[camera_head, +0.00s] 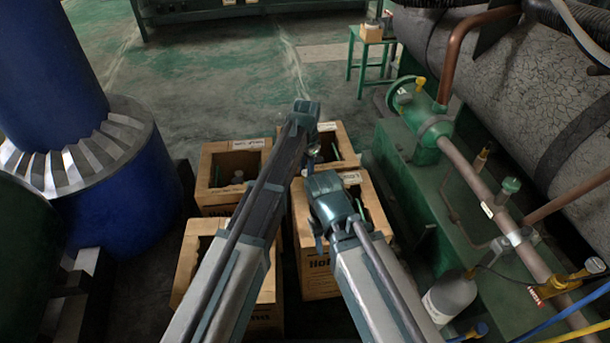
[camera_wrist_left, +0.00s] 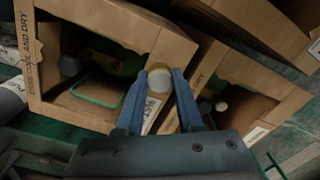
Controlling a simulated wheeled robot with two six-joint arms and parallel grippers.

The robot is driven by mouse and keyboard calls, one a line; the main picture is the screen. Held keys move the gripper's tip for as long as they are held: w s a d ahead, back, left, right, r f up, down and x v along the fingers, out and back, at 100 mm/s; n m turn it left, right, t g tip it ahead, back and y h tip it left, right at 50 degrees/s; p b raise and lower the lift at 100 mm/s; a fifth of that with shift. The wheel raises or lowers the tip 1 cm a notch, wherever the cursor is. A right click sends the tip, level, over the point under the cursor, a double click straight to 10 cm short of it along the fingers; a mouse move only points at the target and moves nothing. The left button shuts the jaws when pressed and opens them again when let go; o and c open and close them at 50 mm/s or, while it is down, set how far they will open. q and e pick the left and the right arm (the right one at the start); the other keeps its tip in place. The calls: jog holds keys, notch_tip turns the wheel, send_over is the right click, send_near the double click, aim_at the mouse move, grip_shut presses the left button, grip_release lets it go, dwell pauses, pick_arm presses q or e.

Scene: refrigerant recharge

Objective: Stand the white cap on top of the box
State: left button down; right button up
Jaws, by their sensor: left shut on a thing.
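My left gripper (camera_wrist_left: 160,98) is shut on the white cap (camera_wrist_left: 160,78), a round pale piece pinched between the two blue fingertips. In the head view the left gripper (camera_head: 313,152) hangs over the group of open-topped cardboard boxes, near the far right box (camera_head: 328,128), and the cap is too small to make out clearly. In the wrist view the cap appears in front of the walls of two boxes; whether it touches either cannot be told. My right gripper (camera_head: 320,235) is over the near right box (camera_head: 318,275), its fingers largely hidden by its own wrist.
Two more open boxes stand at the left, a far one (camera_head: 215,165) and a near one (camera_head: 187,262). A grey cylinder (camera_head: 450,296) and green machinery with pipes (camera_head: 470,180) line the right. A blue tank (camera_head: 125,190) stands left. The floor behind the boxes is clear.

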pick_arm(q)
jog(key=shift+w, duration=0.2)
jog(key=f+b, duration=0.1)
jog(key=w+f+b, duration=0.1)
jog(key=f+b, duration=0.1)
jog(key=shift+f+b, duration=0.3)
jog(key=shift+s+f, duration=0.1)
jog(key=shift+f, duration=0.05)
jog(key=c, duration=0.5)
grip_release()
notch_tip(320, 180, up, 12)
jog(key=p, duration=1.2)
jog(key=shift+r, duration=0.2)
